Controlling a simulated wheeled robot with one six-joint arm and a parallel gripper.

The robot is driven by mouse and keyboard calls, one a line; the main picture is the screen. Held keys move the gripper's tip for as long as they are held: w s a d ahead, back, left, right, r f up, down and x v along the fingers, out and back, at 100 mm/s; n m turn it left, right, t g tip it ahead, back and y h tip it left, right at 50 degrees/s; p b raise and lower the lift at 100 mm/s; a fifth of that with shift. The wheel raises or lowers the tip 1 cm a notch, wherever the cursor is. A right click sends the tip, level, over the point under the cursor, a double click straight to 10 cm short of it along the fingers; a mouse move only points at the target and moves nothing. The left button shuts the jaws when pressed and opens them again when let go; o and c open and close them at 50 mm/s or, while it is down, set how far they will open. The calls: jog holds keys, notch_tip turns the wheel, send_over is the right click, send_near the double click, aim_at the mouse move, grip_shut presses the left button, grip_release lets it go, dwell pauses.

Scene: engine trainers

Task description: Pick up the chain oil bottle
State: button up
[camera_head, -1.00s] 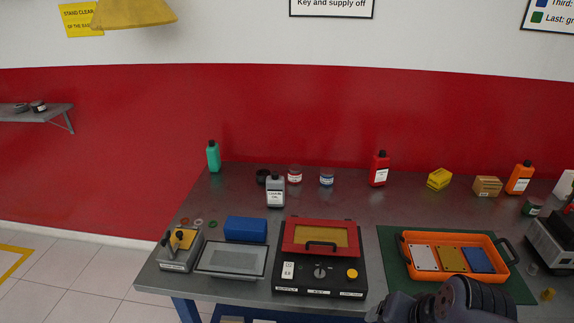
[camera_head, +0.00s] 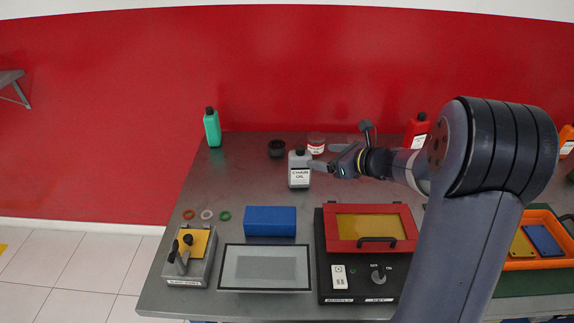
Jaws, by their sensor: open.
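The chain oil bottle (camera_head: 299,171) is a grey bottle with a black cap and a white label reading "CHAIN OIL". The gripper is open. The picture does not show clearly whether a finger touches the bottle or how the fingers sit around it.
A green bottle (camera_head: 212,128), a black round container (camera_head: 277,149) and a white-red jar (camera_head: 316,143) stand behind. In front are a blue block (camera_head: 270,221), a shallow tray (camera_head: 223,270) and a red-framed panel box (camera_head: 329,225). My arm hides much of the right side.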

aim_at(301, 151)
jog(key=p+x, duration=0.1)
jog(key=x, duration=0.9)
jog(key=shift+w+a+p, duration=0.2)
jog(key=shift+w+p, duration=0.1)
jog(key=shift+w, duration=0.1)
